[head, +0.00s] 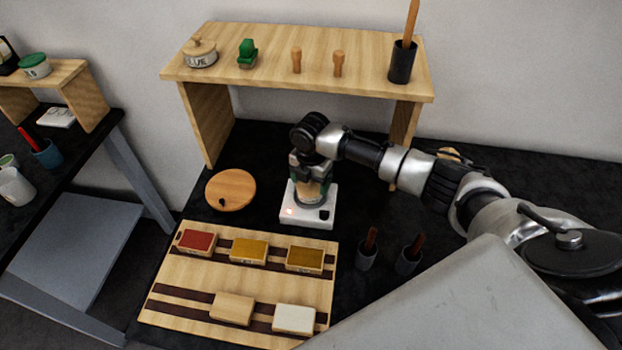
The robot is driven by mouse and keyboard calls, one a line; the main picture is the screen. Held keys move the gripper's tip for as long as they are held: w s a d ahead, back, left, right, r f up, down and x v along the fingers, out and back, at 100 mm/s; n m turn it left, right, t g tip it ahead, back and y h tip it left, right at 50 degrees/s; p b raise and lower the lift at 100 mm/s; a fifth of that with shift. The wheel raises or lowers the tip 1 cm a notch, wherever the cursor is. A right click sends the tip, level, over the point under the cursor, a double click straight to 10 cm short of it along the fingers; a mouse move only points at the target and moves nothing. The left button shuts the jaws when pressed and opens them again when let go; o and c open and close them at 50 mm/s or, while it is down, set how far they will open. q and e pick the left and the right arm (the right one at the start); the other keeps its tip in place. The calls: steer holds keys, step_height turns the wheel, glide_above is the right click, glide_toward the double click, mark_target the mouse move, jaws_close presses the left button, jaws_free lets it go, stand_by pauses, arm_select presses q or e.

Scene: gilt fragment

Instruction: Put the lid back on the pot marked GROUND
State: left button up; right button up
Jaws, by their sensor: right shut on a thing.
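A lidded pot (201,56) on the shelf has lettering that looks like "GLUE". A pale, round-looking thing (449,153) is partly hidden behind my right arm. I can read no GROUND mark. My left gripper is not in view.
The wooden shelf (290,44) also holds a green object (247,54), two wooden pegs and a dark cup (402,63). A round wooden disc (231,190) lies left of the device. A rack (180,290) with several blocks and two small cups (367,256) stand in front.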

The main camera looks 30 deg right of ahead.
stand_by(0.4)
steer(key=o, duration=0.9)
steer(key=shift+r+p, duration=3.45)
steer(key=shift+r, duration=0.1)
steer(key=shift+c, duration=0.3)
jaws_close()
